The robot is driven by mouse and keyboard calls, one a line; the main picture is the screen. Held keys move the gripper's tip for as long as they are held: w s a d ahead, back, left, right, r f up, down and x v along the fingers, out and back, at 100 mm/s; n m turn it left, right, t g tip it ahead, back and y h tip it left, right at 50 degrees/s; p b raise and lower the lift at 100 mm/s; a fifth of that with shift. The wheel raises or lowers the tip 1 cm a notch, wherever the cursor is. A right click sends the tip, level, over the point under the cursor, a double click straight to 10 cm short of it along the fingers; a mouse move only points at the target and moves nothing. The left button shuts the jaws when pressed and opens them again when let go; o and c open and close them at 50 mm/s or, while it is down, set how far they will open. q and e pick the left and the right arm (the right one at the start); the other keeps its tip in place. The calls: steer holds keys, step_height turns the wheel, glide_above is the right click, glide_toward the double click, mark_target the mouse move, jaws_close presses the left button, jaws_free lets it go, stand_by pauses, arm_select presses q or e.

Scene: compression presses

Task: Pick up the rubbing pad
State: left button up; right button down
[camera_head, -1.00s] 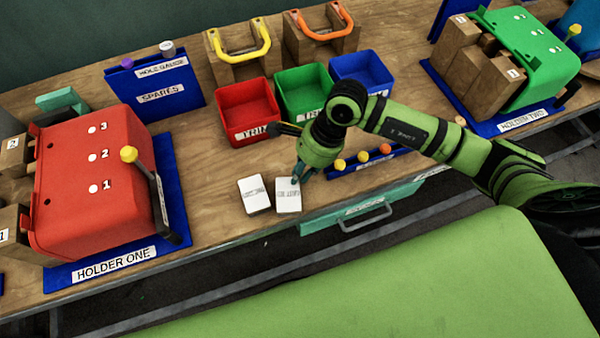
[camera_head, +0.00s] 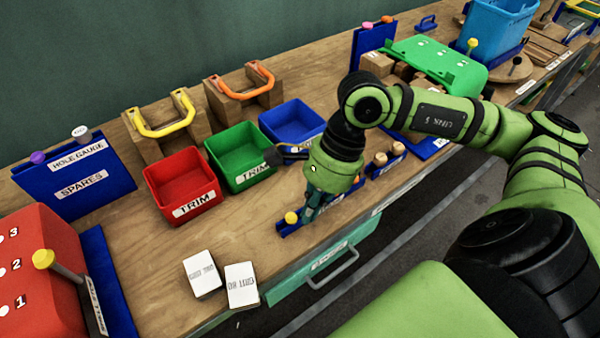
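Two small white blocks with printed labels lie side by side near the bench's front edge, a left one (camera_head: 203,273) and a right one (camera_head: 241,286). Their print is too small to read surely, so I cannot tell whether either is the rubbing pad. My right gripper (camera_head: 311,208) points down over a low blue rack (camera_head: 287,229), right of and apart from the white blocks. A yellow knob (camera_head: 291,217) shows beside its fingers; the rest of the rack is largely hidden. The fingers look close together, but I cannot tell whether they hold anything. My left gripper is out of view.
Behind stand red (camera_head: 183,192), green (camera_head: 241,160) and blue (camera_head: 293,123) bins. Wooden stands with yellow (camera_head: 158,131) and orange (camera_head: 240,95) handles are further back. A red press (camera_head: 38,270) is at left, a green one (camera_head: 437,62) at right. Bare bench surrounds the white blocks.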

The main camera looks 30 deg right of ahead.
steer(key=shift+c, duration=2)
jaws_free()
steer(key=v, duration=1.1)
steer(key=o, duration=0.4)
steer(key=shift+d+r, duration=0.15)
steer(key=shift+r, duration=0.35)
